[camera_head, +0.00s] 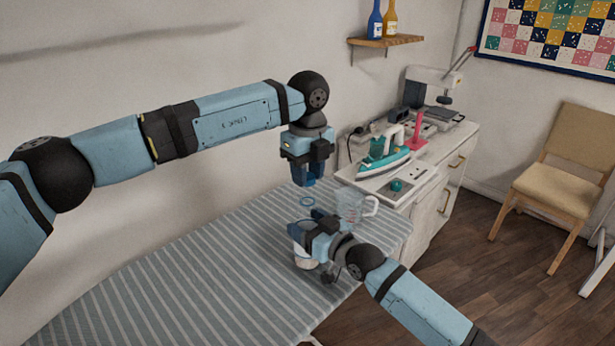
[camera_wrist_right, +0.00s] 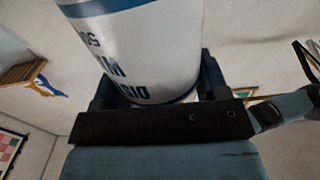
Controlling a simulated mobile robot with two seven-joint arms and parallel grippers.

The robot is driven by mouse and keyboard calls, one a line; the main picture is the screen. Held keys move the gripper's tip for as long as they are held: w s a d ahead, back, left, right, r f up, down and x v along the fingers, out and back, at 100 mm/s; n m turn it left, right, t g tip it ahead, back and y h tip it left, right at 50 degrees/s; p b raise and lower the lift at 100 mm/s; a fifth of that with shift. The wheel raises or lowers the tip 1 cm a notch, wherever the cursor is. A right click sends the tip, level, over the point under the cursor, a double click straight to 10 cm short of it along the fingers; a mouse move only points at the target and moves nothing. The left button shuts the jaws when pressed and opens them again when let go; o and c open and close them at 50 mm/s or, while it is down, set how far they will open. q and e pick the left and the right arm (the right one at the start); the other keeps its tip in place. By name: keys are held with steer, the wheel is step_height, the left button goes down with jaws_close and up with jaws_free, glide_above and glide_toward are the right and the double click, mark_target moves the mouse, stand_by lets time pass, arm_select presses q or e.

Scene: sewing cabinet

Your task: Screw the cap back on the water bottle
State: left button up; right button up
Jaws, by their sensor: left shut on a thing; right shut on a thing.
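The water bottle (camera_wrist_right: 150,50) is white with blue bands and blue lettering, and fills the top of the right wrist view. In the head view its white lower body (camera_head: 306,262) shows below my right gripper. My right gripper (camera_head: 312,238) is shut around the bottle, over the striped ironing board (camera_head: 190,285). My left gripper (camera_head: 307,178) points down above the bottle area. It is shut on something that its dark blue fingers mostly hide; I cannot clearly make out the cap. A small blue ring (camera_head: 307,201) shows just below the left fingers, apart from them.
A clear measuring jug (camera_head: 351,207) stands close to the right of the grippers. A teal iron (camera_head: 384,158) and a sewing machine (camera_head: 437,90) stand on the white cabinet (camera_head: 441,196). The board's left part is clear.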

arm_select(q)
steer(key=shift+f, duration=0.6)
steer(key=shift+f, duration=0.1)
steer(key=shift+f, duration=0.8)
steer(key=shift+f, duration=0.55)
